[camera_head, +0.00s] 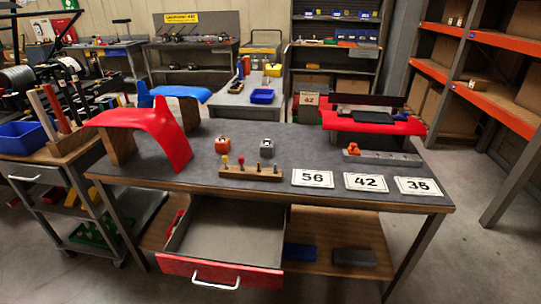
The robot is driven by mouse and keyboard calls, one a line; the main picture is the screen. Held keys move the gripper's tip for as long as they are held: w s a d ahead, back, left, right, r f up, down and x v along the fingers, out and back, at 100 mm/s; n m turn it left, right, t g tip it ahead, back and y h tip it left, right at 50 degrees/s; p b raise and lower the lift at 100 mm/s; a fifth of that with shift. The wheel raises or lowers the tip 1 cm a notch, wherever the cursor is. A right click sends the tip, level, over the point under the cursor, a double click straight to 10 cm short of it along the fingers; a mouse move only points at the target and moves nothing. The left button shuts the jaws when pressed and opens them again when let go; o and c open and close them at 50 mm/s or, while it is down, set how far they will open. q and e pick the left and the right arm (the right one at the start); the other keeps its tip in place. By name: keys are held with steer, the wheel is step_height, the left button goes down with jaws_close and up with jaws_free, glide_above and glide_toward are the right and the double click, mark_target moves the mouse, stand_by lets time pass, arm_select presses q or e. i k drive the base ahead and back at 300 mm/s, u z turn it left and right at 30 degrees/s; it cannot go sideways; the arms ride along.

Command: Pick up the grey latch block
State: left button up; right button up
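A small grey block (267,144) stands on the dark top of the workbench (300,160), near the middle. It matches the grey latch block, though its details are too small to tell. A similar orange block (223,145) stands to its left, apart from it. A wooden rack (250,173) with several coloured and dark pegs lies just in front of both. Neither of my grippers shows in the head view.
A red curved panel (150,125) stands at the left. Number cards (312,178), a grey bar (385,158) and a red panel on a stand (375,122) are at the right. An open empty drawer (230,240) juts from the bench front.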

mark_target(265, 151)
steer(key=k, duration=1.2)
steer(key=z, duration=0.5)
steer(key=i, duration=0.55)
steer(key=z, duration=0.7)
steer(key=i, duration=0.85)
steer(key=u, duration=0.6)
steer(key=i, duration=0.7)
steer(key=u, duration=0.6)
